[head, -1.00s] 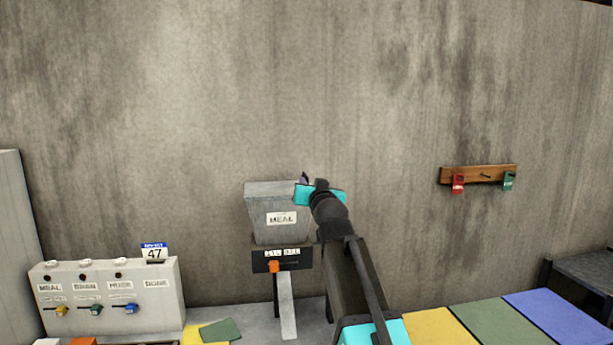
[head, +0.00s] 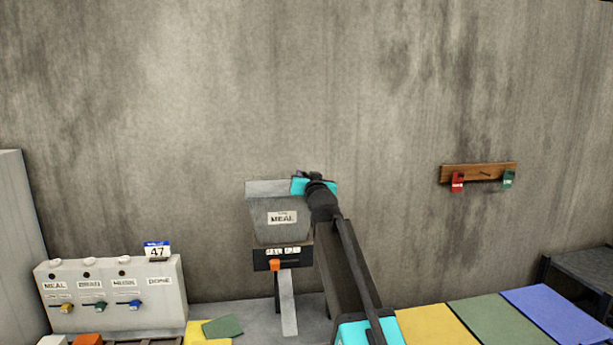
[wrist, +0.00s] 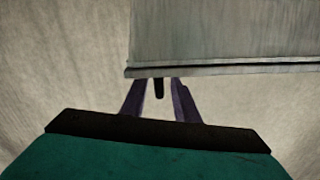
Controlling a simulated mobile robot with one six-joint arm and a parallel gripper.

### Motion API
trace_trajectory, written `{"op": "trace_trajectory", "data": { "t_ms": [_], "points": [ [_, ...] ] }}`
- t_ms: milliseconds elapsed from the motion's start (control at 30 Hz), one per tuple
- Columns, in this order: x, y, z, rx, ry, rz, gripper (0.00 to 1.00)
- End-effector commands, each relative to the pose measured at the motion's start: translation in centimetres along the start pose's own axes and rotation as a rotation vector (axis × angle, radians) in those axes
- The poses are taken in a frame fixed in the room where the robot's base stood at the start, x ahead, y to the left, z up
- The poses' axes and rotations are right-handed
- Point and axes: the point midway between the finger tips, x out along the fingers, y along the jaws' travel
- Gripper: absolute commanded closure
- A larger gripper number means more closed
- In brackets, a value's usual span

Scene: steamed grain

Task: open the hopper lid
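The grey hopper (head: 262,222), labelled MEAL, stands against the wall in the head view. Its grey lid (head: 268,188) lies flat on top and looks closed. In the wrist view the lid (wrist: 230,35) fills the upper right, with a dark seam along its near edge. A short black peg (wrist: 159,88) sticks out below the left end of that edge. My gripper (wrist: 161,84) is open, with one purple finger on each side of the peg and a gap showing. In the head view my gripper (head: 303,175) is at the hopper's upper right corner, its fingers mostly hidden.
An orange-handled slide (head: 275,265) and a sloping chute (head: 288,305) sit below the hopper. A white dispenser panel (head: 110,300) stands at the left. Coloured mats (head: 485,328) lie at the right. A wall rack (head: 478,172) holds red and green tags. The wall above is clear.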

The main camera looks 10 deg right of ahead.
Motion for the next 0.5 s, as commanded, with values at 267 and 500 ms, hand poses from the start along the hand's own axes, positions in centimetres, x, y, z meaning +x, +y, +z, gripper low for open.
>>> {"op": "trace_trajectory", "data": {
  "t_ms": [267, 500],
  "points": [
    [0.16, 0.07, 0.00, 0.000, 0.000, 0.001, 0.72],
    [0.15, 0.09, -0.02, 0.000, 0.001, 0.001, 1.00]
  ]
}}
